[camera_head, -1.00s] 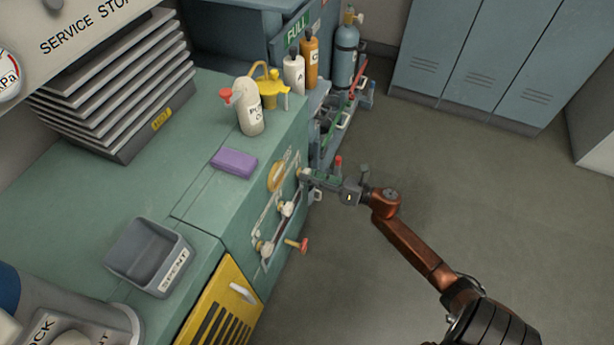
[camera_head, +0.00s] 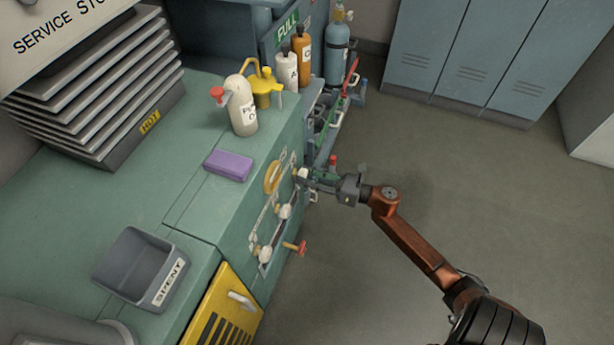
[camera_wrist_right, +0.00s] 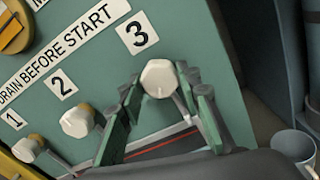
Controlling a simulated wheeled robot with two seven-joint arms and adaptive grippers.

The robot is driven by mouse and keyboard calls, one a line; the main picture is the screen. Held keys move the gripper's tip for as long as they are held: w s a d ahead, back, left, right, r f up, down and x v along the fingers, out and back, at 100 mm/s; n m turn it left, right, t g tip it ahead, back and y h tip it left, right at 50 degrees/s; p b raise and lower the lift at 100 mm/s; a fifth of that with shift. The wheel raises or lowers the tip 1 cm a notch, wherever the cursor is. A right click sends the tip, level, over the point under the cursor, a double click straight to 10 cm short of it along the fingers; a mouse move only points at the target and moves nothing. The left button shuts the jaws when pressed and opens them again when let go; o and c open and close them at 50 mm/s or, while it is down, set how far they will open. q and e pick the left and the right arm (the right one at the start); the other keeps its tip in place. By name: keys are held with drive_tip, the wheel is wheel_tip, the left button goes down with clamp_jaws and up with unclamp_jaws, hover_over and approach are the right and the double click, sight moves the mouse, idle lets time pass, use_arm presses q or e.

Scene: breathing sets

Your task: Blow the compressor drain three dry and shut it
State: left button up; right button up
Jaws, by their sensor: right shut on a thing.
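The drain three knob (camera_wrist_right: 158,77) is a pale, faceted knob under the label 3 on the green compressor panel (camera_head: 239,233). My right gripper (camera_head: 305,177) reaches it from the right and is shut on it; its two fingers sit on either side of the knob in the wrist view. The drain two knob (camera_wrist_right: 76,120) and drain one knob (camera_wrist_right: 28,148) sit lower left, untouched. I cannot tell how far drain three is turned, and no water shows at it. My left gripper is not in view.
A red-handled valve (camera_head: 296,248) sticks out low on the panel. On the bench top are a purple block (camera_head: 228,165), a white bottle (camera_head: 241,106), a yellow can (camera_head: 263,87) and the SPENT tray (camera_head: 112,268). The floor right of my arm is clear.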

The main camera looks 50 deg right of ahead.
drive_tip(key=o, duration=1.2)
drive_tip(key=v, duration=1.2)
drive_tip(key=shift+f, duration=0.15)
